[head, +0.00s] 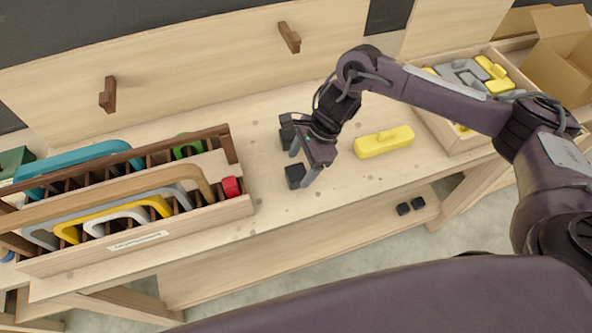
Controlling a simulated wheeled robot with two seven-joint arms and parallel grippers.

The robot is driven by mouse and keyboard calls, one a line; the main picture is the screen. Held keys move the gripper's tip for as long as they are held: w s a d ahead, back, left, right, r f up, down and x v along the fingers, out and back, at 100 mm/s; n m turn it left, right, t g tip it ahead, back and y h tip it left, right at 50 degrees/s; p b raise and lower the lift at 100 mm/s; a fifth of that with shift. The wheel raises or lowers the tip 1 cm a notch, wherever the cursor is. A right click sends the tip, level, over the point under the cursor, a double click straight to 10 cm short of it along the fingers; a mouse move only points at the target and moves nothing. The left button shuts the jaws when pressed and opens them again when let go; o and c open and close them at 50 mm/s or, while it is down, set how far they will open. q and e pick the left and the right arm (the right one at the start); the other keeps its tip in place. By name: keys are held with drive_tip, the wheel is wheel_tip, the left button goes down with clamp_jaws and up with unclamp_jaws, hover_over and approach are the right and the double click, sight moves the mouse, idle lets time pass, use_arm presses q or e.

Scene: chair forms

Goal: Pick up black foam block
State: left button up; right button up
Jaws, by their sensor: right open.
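A small black foam block (294,176) lies on the light wooden bench (270,212) near its front edge. My right gripper (303,168) points down at it, with its two grey fingers apart, one behind the block and one at its right. I cannot tell whether the fingers touch it. My left gripper is not in view.
A wooden rack (247,209) with coloured curved forms stands at left. A yellow block (384,141) lies right of the gripper. A tray (447,131) of yellow and grey pieces stands at back right.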

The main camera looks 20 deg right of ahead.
sight(296, 171)
drive_tip(key=p+x, duration=0.2)
drive_tip(key=x, duration=0.1)
drive_tip(key=shift+w+a+f, duration=0.1)
drive_tip(key=shift+a+f, duration=0.1)
drive_tip(key=shift+f, duration=0.15)
drive_tip(key=shift+a+f, duration=0.1)
drive_tip(key=shift+f, duration=0.35)
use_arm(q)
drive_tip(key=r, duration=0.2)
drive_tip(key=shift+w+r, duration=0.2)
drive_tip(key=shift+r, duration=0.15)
use_arm(e)
drive_tip(key=c, duration=1)
drive_tip(key=shift+r, duration=0.15)
drive_tip(key=shift+c, duration=0.2)
